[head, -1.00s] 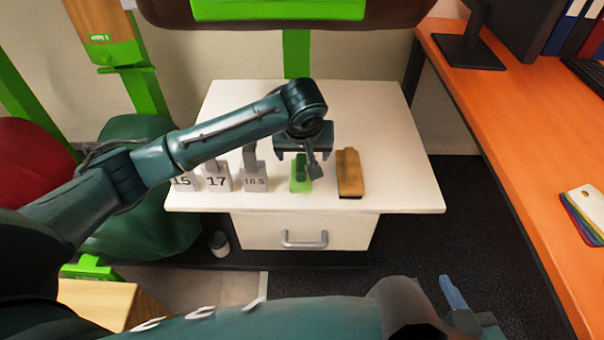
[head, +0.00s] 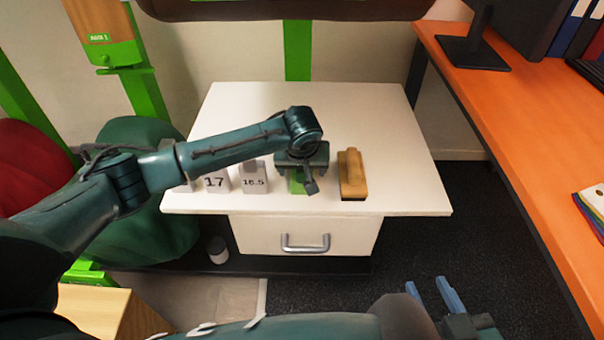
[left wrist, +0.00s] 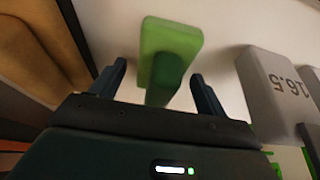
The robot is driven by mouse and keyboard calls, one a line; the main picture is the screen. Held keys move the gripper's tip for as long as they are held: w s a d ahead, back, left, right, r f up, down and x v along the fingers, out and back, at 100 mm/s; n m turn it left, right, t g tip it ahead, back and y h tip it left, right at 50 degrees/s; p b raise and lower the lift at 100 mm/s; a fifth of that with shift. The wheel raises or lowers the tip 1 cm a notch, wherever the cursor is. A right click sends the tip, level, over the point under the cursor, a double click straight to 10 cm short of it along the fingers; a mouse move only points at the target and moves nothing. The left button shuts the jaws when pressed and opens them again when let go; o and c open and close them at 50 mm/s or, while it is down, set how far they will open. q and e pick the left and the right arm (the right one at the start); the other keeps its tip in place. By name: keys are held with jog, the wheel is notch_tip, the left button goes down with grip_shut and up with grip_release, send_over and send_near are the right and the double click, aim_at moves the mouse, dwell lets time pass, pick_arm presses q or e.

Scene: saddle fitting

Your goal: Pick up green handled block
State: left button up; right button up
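The green handled block (head: 297,184) stands on the white table, mostly hidden under my left gripper in the head view. In the left wrist view the green block (left wrist: 172,42) shows its flat base and a darker upright handle (left wrist: 166,78). My left gripper (head: 304,172) is over the block. In the left wrist view its two fingers (left wrist: 156,84) are apart, one on each side of the handle, with gaps visible. My right gripper (head: 432,300) is low at the front, its two blue fingers apart and nothing between them.
A wooden brush-like block (head: 352,176) stands close to the right of the green block. Grey blocks marked 16.5 (head: 254,180) and 17 (head: 216,182) stand to the left. The white table (head: 390,140) is clear at right and back. An orange desk (head: 520,120) lies further right.

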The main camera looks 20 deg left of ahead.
pick_arm(q)
jog(key=c, duration=1)
